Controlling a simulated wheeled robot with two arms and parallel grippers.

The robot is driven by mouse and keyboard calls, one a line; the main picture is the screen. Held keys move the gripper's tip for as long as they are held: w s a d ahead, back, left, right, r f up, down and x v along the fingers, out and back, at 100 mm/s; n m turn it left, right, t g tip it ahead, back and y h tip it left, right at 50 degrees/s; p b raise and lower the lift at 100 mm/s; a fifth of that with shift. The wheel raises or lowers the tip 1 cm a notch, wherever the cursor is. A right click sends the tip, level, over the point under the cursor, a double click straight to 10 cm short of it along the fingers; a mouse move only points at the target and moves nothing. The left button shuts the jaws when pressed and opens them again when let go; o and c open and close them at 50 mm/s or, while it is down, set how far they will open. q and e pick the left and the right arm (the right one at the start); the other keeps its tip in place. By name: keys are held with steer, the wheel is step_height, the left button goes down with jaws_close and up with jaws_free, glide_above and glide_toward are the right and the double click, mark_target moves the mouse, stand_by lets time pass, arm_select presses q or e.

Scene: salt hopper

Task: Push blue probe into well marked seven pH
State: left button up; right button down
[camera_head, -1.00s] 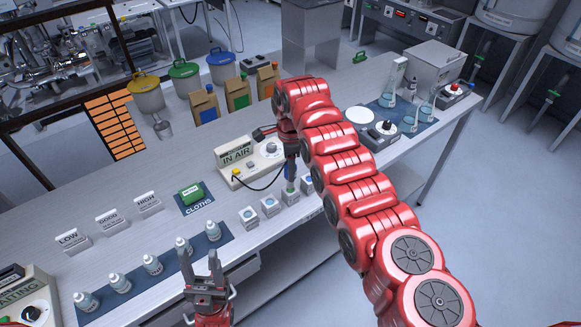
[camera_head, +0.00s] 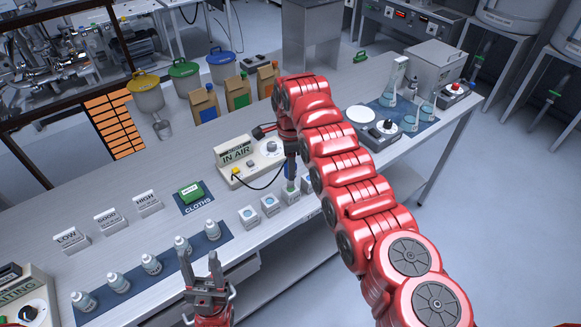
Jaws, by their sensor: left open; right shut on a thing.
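The blue probe (camera_head: 289,169) is held upright in my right gripper (camera_head: 290,152), which is shut on it. Its lower end is at the third white well block (camera_head: 291,192), partly hidden by my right arm. I cannot tell how deep the tip sits. Two more well blocks, the left one (camera_head: 249,217) and the middle one (camera_head: 270,205), stand to its left; their marks are too small to read. The meter (camera_head: 246,160) reads "IN AIR", and a black cable runs from it towards the probe. My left gripper (camera_head: 200,270) is open and empty at the table's front edge.
Several small bottles (camera_head: 151,264) stand on a blue mat at the front left. LOW (camera_head: 71,240), GOOD and HIGH cards stand behind them. A green cloth pack (camera_head: 191,192) lies on a CLOTHS mat. Glassware and a round plate (camera_head: 361,115) stand at the right.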

steer(key=shift+b, duration=0.3)
stand_by(0.5)
steer(key=shift+f+b, duration=1.5)
steer(key=shift+f, duration=1.5)
stand_by(0.4)
jaws_free()
stand_by(0.4)
steer(key=shift+r, duration=0.15)
steer(key=shift+r, duration=2.9)
steer(key=shift+r, duration=0.1)
